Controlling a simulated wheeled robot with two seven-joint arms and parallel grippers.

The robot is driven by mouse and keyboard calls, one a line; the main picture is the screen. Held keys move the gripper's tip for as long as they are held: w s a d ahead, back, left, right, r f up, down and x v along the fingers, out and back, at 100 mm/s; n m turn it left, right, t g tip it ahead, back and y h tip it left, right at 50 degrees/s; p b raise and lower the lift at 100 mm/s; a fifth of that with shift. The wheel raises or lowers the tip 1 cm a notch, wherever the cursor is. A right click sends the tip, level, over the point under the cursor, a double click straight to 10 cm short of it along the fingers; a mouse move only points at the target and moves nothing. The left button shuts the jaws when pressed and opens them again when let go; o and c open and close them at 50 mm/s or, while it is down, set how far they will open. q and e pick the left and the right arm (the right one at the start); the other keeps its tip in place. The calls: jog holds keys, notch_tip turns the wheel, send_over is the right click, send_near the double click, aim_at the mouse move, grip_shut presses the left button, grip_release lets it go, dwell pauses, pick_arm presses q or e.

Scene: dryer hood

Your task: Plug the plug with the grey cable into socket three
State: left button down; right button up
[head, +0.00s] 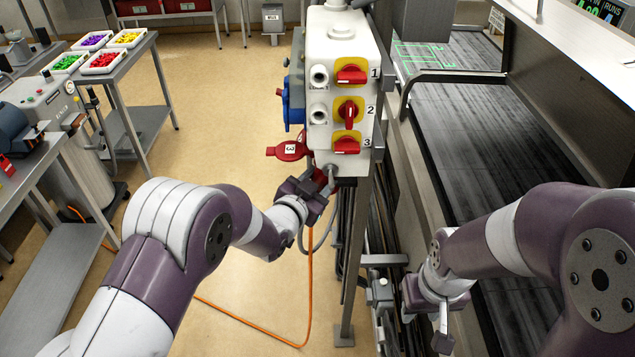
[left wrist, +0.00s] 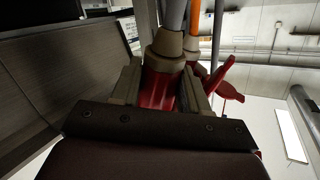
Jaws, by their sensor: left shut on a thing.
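The white switch box (head: 342,95) carries red rotary switches numbered 1, 2 and 3. The red lid marked 3 (head: 289,151) stands out open at its lower left, beside switch three; a red lid also shows in the left wrist view (left wrist: 222,82). My left gripper (head: 318,190) is just below that lid. In the left wrist view it is shut on a red plug (left wrist: 160,92) with a beige collar and grey cable (left wrist: 173,16). The opening of socket three and the plug's front are hidden, so I cannot tell whether they touch. My right gripper (head: 443,325) hangs low at the right.
An orange cable (head: 309,290) hangs down and runs across the floor. A blue socket (head: 293,100) is on the box's left side. A metal post (head: 350,260) and a dark conveyor (head: 455,140) stand right of the left gripper. Tables with coloured bins are at left.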

aim_at(323, 175)
pick_arm(q)
jog(key=shift+d+r, duration=0.25)
jog(key=shift+r, duration=0.5)
jog(key=shift+d+r+p, duration=0.1)
jog(key=shift+r+p, duration=0.25)
jog(key=shift+r, duration=0.15)
jog(key=shift+c, duration=2.4)
grip_release()
jog(key=shift+d, duration=0.1)
jog(key=shift+s+f, duration=0.1)
jog(key=shift+f, duration=0.1)
